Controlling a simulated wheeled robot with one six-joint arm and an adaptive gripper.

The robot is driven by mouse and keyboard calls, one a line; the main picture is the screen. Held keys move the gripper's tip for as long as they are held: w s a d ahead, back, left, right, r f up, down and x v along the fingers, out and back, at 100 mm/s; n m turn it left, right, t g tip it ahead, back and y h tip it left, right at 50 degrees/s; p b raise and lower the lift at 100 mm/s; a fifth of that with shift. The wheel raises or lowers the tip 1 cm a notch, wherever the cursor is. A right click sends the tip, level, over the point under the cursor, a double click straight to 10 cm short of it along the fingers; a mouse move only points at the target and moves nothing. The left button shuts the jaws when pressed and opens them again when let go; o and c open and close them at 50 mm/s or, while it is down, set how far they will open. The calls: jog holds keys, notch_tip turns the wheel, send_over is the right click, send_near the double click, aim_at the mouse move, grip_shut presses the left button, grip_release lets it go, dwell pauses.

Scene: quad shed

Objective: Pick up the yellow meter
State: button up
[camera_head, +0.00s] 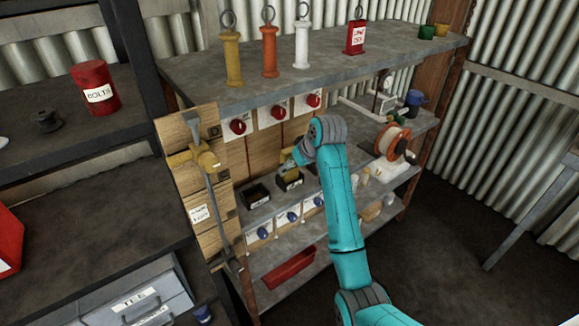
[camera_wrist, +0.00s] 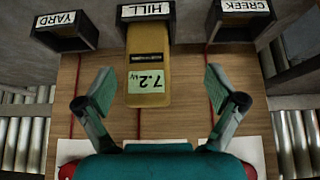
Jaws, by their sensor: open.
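The yellow meter (camera_wrist: 148,99) has a dark window and a pale green display reading 7.2 kV. In the wrist view it stands out from the black holder labelled HILL (camera_wrist: 146,11). My gripper (camera_wrist: 160,88) is open, with one finger on each side of the meter and visible gaps between. Neither finger appears to touch it. In the head view my gripper (camera_head: 291,161) is at the shelf's wooden back panel, above the small black holders; my arm hides part of that area, and the meter is hard to make out there.
Holders labelled YARD (camera_wrist: 66,27) and CREEK (camera_wrist: 242,13) flank the HILL holder. Red knobs (camera_head: 237,127) are on the panel, under the upper shelf (camera_head: 330,62) with its ringed yellow, orange and white pieces. A cable reel (camera_head: 392,142) stands right of my arm.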

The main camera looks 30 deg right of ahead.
aim_at(290, 157)
notch_tip(290, 157, up, 7)
jog(key=w+d, duration=0.1)
jog(key=d, duration=0.2)
jog(key=a+x, duration=0.1)
jog(key=x, duration=0.9)
jog(key=shift+s+f+g, duration=0.15)
jog(key=shift+f+g, duration=0.1)
jog(key=shift+g, duration=0.05)
jog(key=c, duration=1.5)
